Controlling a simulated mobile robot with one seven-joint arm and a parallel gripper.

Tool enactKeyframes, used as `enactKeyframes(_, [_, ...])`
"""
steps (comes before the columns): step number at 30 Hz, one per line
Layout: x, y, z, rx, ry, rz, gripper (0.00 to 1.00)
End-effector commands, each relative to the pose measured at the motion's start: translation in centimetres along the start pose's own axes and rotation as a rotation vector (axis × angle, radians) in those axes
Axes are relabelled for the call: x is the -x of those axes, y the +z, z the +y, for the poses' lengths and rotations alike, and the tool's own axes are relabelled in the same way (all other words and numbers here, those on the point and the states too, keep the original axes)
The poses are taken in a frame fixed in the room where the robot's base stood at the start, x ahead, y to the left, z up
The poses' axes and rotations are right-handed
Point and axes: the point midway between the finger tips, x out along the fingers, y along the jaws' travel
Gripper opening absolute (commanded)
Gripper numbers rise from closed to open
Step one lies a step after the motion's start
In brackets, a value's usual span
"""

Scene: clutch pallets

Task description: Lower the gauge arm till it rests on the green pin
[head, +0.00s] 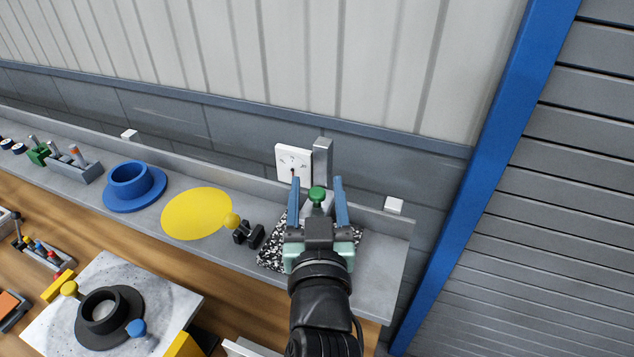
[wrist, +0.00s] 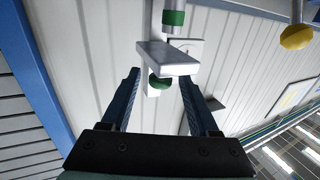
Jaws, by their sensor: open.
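My gripper (head: 317,185) is open, its two blue fingers standing on either side of a green knob (head: 317,194) with gaps to both. The wrist view, roughly upside down, shows the open gripper (wrist: 158,80) with the green knob (wrist: 160,84) between the fingers. The knob sits on a pale grey block-like bar (wrist: 167,58), apparently the gauge arm. A silver pin with a green band (wrist: 174,17) is beyond the bar; I cannot tell whether they touch. In the head view the pin is hidden behind my gripper. A white dial (head: 293,165) is beside a grey post (head: 322,158).
A speckled black-and-white base (head: 270,259) lies under my gripper on the grey shelf (head: 385,262). Left of it are a black clamp with a yellow ball (head: 232,220), a yellow disc (head: 190,214) and a blue flanged ring (head: 133,188). The wall is close behind.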

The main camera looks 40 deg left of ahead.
Motion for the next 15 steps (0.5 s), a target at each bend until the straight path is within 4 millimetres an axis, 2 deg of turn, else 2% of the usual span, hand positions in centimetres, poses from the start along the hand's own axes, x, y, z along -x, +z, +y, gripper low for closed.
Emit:
enactKeyframes(9, [-0.19, 0.0, -0.02, 0.0, 0.0, 0.001, 0.59])
enactKeyframes(15, [-0.17, 0.01, -0.01, 0.0, 0.0, 0.001, 0.23])
